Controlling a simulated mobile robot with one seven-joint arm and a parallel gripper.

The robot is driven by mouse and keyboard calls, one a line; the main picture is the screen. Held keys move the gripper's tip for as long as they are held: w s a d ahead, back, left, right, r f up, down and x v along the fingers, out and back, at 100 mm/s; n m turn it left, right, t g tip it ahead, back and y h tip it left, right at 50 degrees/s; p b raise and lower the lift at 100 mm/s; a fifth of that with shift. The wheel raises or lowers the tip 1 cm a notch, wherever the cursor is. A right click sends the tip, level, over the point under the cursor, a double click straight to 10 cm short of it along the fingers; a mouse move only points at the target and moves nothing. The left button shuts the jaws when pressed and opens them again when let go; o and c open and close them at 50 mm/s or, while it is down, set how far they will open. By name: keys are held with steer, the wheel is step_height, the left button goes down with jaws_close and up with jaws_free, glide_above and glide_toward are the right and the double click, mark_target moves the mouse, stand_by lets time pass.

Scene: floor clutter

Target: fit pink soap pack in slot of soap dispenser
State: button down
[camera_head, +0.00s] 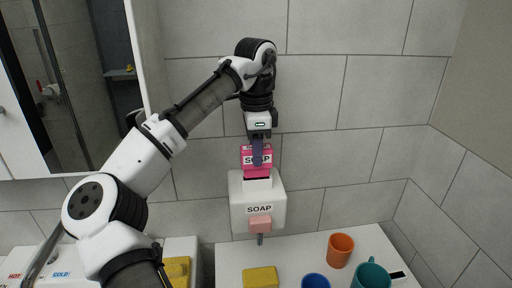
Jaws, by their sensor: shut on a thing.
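The pink soap pack (257,172) is upright, with a white "SOAP" label near its top. My gripper (257,155) points down and is shut on the upper part of the pack. The white soap dispenser (240,205) is fixed to the tiled wall, with "SOAP" on its front and a pink push piece (260,224) below. The pack's lower end is at the top of the dispenser. The dispenser's front edge hides the pack's bottom, so I cannot tell how deep it sits in the slot.
A white counter (228,270) lies below, with a yellow sponge (261,277), an orange cup (340,249), a blue cup (315,282) and a teal mug (371,276). A mirrored cabinet (150,70) hangs at left, behind my arm. The wall right of the dispenser is clear.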

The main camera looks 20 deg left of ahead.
steer(key=shift+f+b, duration=0.3)
steer(key=shift+f, duration=1.3)
steer(key=c, duration=1)
jaws_free()
steer(key=shift+o, duration=0.2)
step_height(320, 180, up, 14)
steer(key=shift+f, duration=0.1)
